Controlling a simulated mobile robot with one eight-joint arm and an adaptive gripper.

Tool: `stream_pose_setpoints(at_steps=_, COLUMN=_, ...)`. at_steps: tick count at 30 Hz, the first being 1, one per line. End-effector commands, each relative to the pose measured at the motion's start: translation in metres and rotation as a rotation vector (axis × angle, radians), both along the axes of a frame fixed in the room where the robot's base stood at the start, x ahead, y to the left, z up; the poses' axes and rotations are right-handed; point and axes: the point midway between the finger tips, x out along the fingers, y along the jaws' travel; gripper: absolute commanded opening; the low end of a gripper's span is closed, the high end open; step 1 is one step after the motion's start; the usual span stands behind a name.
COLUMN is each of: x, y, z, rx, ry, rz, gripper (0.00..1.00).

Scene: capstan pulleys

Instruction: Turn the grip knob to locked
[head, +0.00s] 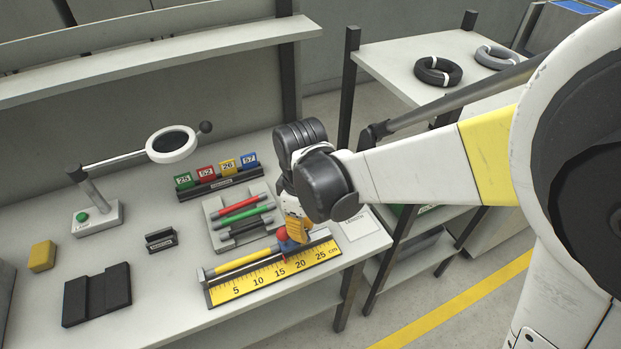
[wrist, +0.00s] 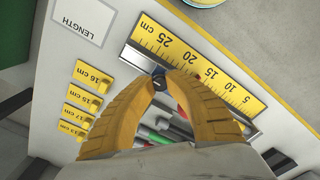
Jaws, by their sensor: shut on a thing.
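A yellow centimetre ruler (head: 273,277) lies along the front of the bench, with a grey and yellow rod (head: 243,261) lying along its back edge. A blue and red piece (head: 282,236) shows at the rod's right end, beside my fingers. My gripper (head: 293,238) reaches down there from the right. In the wrist view my yellow fingers (wrist: 160,82) are shut on a small dark knob (wrist: 159,80) with a pale mark, next to the ruler (wrist: 195,68). The fingers hide most of the knob, and I cannot read its lock position.
A tray (head: 213,210) of red, green and dark rods lies behind the ruler. Numbered coloured tags stand in a rack (head: 222,184). A magnifier lamp (head: 97,216), yellow block (head: 42,256) and black block (head: 97,294) are left. Yellow length tags (wrist: 94,76) lie near the LENGTH card (wrist: 84,18).

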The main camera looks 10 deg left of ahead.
Motion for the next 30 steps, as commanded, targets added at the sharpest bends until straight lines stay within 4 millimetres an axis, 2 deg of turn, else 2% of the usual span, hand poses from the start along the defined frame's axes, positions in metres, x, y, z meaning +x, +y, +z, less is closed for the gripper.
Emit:
stream_pose_setpoints(at_steps=1, x=0.0, y=0.0, z=0.0, rx=-0.001, ry=0.001, rz=0.0, gripper=0.0)
stream_pose_setpoints(at_steps=2, x=0.0, y=0.0, z=0.0, rx=-0.001, ry=0.001, rz=0.0, gripper=0.24)
stream_pose_setpoints(at_steps=3, x=0.0, y=0.0, z=0.0, rx=-0.001, ry=0.001, rz=0.0, gripper=0.37)
stream_pose_setpoints(at_steps=4, x=0.0, y=0.0, z=0.0, rx=-0.001, ry=0.0, rz=0.0, gripper=0.42)
stream_pose_setpoints(at_steps=13, x=0.0, y=0.0, z=0.001, rx=0.0, ry=0.0, rz=0.001, gripper=0.42)
stream_pose_setpoints(at_steps=17, x=0.0, y=0.0, z=0.012, rx=0.0, ry=0.0, rz=0.001, gripper=0.42)
stream_pose_setpoints(at_steps=30, x=0.0, y=0.0, z=0.101, rx=0.0, ry=0.0, rz=0.001, gripper=0.42)
